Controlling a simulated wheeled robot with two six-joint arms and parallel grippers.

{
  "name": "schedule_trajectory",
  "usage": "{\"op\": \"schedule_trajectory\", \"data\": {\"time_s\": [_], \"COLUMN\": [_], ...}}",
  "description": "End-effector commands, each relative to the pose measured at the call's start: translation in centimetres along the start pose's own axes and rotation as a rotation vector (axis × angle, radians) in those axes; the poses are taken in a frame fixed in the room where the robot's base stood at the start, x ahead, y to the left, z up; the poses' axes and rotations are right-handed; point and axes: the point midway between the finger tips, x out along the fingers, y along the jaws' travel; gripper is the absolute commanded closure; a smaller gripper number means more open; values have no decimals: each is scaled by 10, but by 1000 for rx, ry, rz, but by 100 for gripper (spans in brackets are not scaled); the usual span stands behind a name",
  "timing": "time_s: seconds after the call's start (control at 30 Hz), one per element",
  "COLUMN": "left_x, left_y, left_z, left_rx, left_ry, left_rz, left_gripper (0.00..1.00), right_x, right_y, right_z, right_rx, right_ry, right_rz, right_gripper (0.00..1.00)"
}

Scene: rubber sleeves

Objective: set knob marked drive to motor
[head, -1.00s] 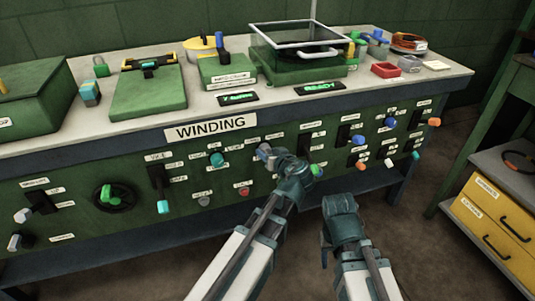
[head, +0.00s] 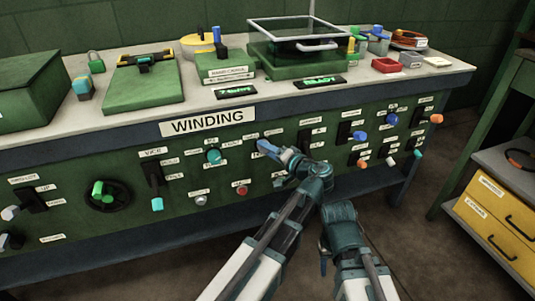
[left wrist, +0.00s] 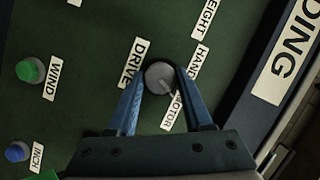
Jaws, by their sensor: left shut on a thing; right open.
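The grey round drive knob (left wrist: 160,77) sits on the green panel between the blue fingers of my left gripper (left wrist: 159,84), which is shut on it. A pale line on its face points to the lower right in the left wrist view. The DRIVE label (left wrist: 132,62) is left of the knob, HAND (left wrist: 198,62) upper right, and MOTOR (left wrist: 173,110) below right, close to the line's direction. In the head view my left gripper (head: 270,149) reaches the panel below the WINDING sign and hides the knob. My right gripper (head: 324,258) is open in front of the bench, away from the panel.
A green WIND button (left wrist: 30,70) and a blue INCH button (left wrist: 18,152) are beside the knob. A teal knob (head: 213,156), red button (head: 241,190) and several levers share the panel. A yellow drawer unit (head: 495,215) stands at right.

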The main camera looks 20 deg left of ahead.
Motion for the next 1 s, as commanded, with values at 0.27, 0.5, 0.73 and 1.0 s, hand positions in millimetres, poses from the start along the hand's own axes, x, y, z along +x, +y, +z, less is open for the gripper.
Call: {"op": "schedule_trajectory", "data": {"time_s": [0.27, 0.5, 0.73, 1.0], "left_x": [0, 0, 0, 0], "left_y": [3, 2, 1, 1], "left_z": [1, 1, 0, 0], "left_rx": [110, 147, 152, 151], "left_ry": [-2, -2, -1, 0], "left_rz": [-41, -57, -59, -60], "left_gripper": [100, 100, 100, 35], "right_x": [11, 13, 13, 13], "right_y": [-1, -2, -2, -2], "right_z": [-1, -1, -1, -1], "right_rx": [-2, -3, -3, -3], "right_ry": [1, 1, 1, 1], "right_rz": [-1, -2, -2, -2], "right_gripper": [50, 50, 50, 50]}}
